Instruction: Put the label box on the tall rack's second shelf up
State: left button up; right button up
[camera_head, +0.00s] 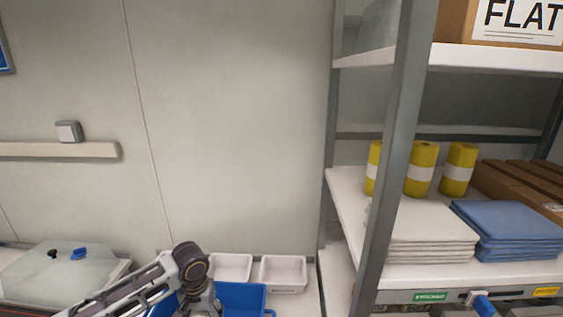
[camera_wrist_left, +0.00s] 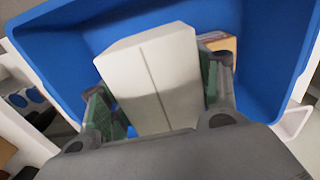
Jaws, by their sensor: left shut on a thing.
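A pale grey-white box (camera_wrist_left: 155,72) with a lengthwise seam, which I take for the label box, is between the green-padded fingers of my left gripper (camera_wrist_left: 158,98). The gripper is shut on it, over or inside a blue bin (camera_wrist_left: 72,40); I cannot tell whether the box touches the bin's floor. In the head view my left arm reaches down at the blue bin (camera_head: 240,297), and its fingers and the box are hidden. The tall rack (camera_head: 392,160) stands at the right, with an upper shelf (camera_head: 460,57) and a lower shelf (camera_head: 345,195) showing. My right gripper is out of view.
The lower visible shelf carries yellow rolls (camera_head: 421,168), white folded cloths (camera_head: 425,235), blue cloths (camera_head: 510,232) and brown boxes (camera_head: 520,185). A "FLAT" carton (camera_head: 455,22) is above. The rack's front post rises before the shelves. White trays (camera_head: 283,274) stand behind the bin.

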aim_at(203, 313)
pick_arm(q)
jog(key=shift+r+p, duration=1.45)
jog(key=shift+r, duration=0.7)
jog(key=shift+f+b, duration=2.95)
jog(key=shift+f, duration=0.7)
jog(key=shift+r, duration=0.2)
jog(key=shift+r+p, duration=2.95)
jog(key=shift+r, duration=0.55)
jog(key=shift+f+b, duration=2.95)
jog(key=shift+f, duration=0.75)
jog(key=shift+r, duration=0.1)
jog(key=shift+r+p, duration=2.9)
jog(key=shift+r, duration=0.6)
jog(key=shift+f+b, duration=2.9)
jog(key=shift+f, duration=0.7)
jog(key=shift+r, duration=0.15)
